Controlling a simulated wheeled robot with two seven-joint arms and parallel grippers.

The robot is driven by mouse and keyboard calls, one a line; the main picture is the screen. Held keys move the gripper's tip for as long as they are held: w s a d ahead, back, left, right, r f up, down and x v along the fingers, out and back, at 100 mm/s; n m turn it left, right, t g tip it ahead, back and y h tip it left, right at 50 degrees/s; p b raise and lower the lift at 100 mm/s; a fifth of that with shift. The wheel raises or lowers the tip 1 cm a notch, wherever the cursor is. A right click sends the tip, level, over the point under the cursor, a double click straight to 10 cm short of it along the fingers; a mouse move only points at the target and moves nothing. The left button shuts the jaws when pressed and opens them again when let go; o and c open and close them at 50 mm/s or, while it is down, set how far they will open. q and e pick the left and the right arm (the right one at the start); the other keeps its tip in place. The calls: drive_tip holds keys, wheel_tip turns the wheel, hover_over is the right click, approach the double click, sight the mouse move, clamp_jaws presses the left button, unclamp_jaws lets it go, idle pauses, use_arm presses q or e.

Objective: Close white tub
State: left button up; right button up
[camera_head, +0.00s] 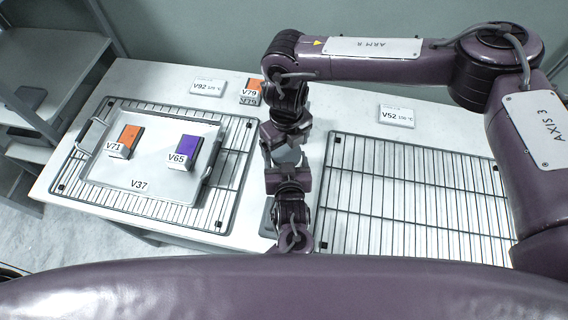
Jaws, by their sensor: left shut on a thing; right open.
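A small pale white-grey tub (287,156) shows between my two grippers near the middle of the table. My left gripper (288,174) is below it in the picture, shut on the tub. My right gripper (284,138) is just above it in the picture, open, with its fingers close around the tub's upper end. I cannot tell whether the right fingers touch it. The grippers hide much of the tub, and I cannot make out a lid on it.
A tray labelled V37 (136,184) on the left wire rack (234,150) holds an orange block (129,136) and a purple block (188,146). Another orange block (254,85) lies behind. The right wire rack (405,195) is empty. A shelf unit (50,60) stands left.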

drive_tip(key=shift+f, duration=0.6)
drive_tip(key=c, duration=1)
drive_tip(key=m, duration=1.3)
drive_tip(key=shift+m, duration=0.3)
drive_tip(key=o, duration=1.1)
